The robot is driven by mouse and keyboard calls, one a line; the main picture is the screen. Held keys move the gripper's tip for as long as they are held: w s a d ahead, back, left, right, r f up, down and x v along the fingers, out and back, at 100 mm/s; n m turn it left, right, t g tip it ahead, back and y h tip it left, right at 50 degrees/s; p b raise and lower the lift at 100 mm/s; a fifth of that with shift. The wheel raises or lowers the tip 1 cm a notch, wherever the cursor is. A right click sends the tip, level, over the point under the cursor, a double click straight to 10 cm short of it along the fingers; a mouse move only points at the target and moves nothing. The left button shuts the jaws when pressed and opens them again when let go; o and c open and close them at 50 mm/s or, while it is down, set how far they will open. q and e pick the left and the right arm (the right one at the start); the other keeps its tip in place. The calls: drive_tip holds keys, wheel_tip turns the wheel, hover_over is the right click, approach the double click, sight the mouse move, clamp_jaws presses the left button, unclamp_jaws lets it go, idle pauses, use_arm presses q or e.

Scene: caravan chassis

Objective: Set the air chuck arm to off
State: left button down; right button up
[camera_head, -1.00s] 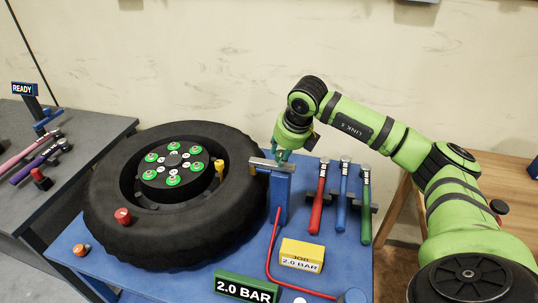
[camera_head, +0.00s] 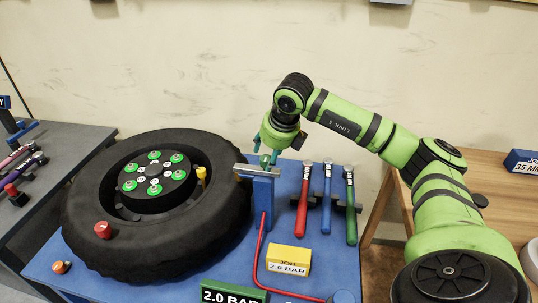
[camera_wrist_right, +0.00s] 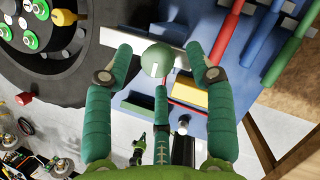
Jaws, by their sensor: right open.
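A grey flat bar (camera_head: 250,170) lies across the top of a blue post (camera_head: 262,195) beside the tyre (camera_head: 95,250). I take it for part of the air chuck. A green round knob (camera_wrist_right: 157,60) with a white mark shows at the bar in the right wrist view. My right gripper (camera_head: 274,147) is above and behind the post. In the right wrist view my right gripper (camera_wrist_right: 160,62) is open, its fingers on either side of the knob with gaps showing. My left gripper is in no view.
A red hose (camera_head: 258,255) runs from the post. A yellow "JOB 2.0 BAR" block (camera_head: 289,261) and a green "2.0 BAR" sign (camera_head: 234,293) are at the front.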

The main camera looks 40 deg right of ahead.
drive_tip(key=v, duration=1)
drive_tip(key=shift+d+r, duration=0.25)
drive_tip(key=shift+r, duration=0.1)
drive_tip(key=shift+s, duration=0.15)
